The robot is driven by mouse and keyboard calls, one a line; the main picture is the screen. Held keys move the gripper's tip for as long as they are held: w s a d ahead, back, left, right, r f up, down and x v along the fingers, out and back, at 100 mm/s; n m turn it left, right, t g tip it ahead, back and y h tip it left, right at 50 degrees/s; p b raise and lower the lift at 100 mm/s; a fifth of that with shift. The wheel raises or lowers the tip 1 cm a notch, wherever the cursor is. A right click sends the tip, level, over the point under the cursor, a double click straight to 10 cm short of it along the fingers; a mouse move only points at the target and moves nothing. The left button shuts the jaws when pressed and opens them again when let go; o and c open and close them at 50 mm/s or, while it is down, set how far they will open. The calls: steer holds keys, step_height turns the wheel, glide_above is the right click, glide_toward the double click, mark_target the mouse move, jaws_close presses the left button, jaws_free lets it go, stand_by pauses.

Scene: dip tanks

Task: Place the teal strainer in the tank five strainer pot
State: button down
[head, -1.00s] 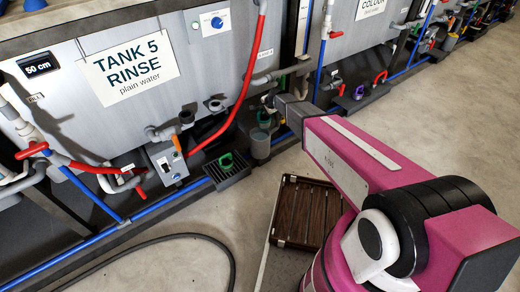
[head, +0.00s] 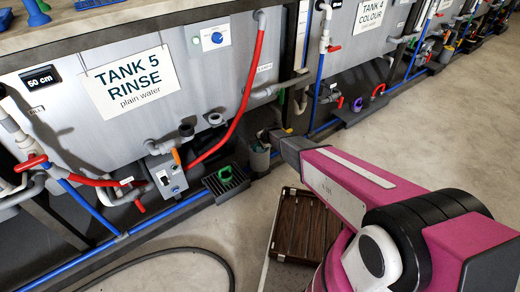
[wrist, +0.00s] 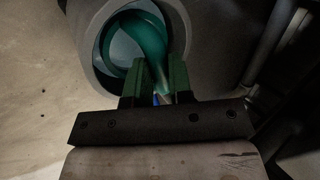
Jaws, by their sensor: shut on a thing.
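The teal strainer (wrist: 150,38) shows in the wrist view as a curved teal band within the mouth of a round grey pot (wrist: 88,48). My gripper (wrist: 160,75) is shut on the strainer at the near side of the pot's rim. In the head view, the grey pot (head: 259,163) stands below the right end of tank five, with a little teal of the strainer (head: 257,148) at its mouth. My gripper (head: 272,138) is just above the pot there, mostly hidden by my arm. How deep the strainer sits is hard to tell.
A black grated tray (head: 232,188) with a green item (head: 225,174) is left of the pot. The red hose (head: 240,105) and grey valve pipes run close by on the tank front. A brown slatted crate (head: 303,228) lies on the floor in front.

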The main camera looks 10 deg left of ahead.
step_height(320, 180, down, 4)
steer(key=shift+f, duration=0.25)
steer(key=c, duration=1.3)
jaws_free()
steer(key=v, duration=1.2)
steer(key=s+d+r+n+g+h, duration=0.1)
steer(key=s+d+r, duration=0.5)
steer(key=d, duration=0.7)
steer(key=s+d+r+n+g+h, duration=0.2)
steer(key=s+d+r+n, duration=0.2)
steer(key=s+d+r, duration=0.3)
steer(key=s+d+r+n+g+h, duration=0.1)
steer(key=s+d+r, duration=0.6)
steer(key=d, duration=1.2)
step_height(320, 180, up, 5)
steer(key=shift+s+f+n+h, duration=0.25)
steer(key=shift+n+h, duration=0.35)
steer(key=shift+n, duration=0.5)
